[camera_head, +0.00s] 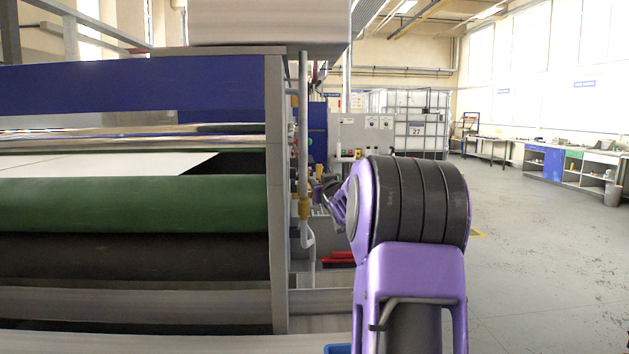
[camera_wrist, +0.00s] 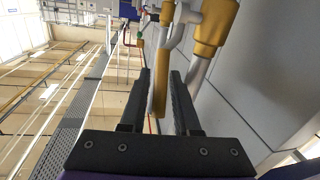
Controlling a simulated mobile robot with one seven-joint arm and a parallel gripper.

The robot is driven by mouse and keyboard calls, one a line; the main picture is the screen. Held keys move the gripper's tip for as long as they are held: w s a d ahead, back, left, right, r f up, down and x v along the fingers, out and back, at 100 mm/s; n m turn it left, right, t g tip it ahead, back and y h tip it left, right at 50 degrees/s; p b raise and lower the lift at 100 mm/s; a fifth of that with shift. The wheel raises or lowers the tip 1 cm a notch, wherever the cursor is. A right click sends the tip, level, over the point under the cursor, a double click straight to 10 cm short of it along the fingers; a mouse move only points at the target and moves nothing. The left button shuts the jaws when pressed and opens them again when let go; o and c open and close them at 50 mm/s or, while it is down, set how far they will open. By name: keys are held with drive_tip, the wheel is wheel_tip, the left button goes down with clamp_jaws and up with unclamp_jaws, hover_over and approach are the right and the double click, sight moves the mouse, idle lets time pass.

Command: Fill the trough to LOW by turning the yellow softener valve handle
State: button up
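A slim yellow handle (camera_wrist: 160,95) lies lengthwise between the two fingers of my gripper (camera_wrist: 162,85) in the wrist view. The fingers are apart, with a narrow gap seen on each side of the handle. A thicker yellow fitting (camera_wrist: 212,28) on a grey pipe is just beyond the right finger. In the head view a yellow fitting (camera_head: 304,207) sits on the upright pipe beside the machine frame. My gripper (camera_head: 322,190) is just right of that pipe, small and partly hidden by my arm. I cannot make out the trough's liquid level or a LOW mark.
The machine with its green roller (camera_head: 130,204) and grey frame post (camera_head: 277,190) fills the left. A grey control cabinet (camera_head: 362,137) and a caged white tank (camera_head: 412,122) stand behind. A red object (camera_head: 338,258) lies low by the pipe. Open floor (camera_head: 545,240) is at right.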

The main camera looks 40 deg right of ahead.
drive_tip(key=shift+w, duration=0.1)
clamp_jaws()
drive_tip(key=shift+r, duration=0.1)
idle(1.4)
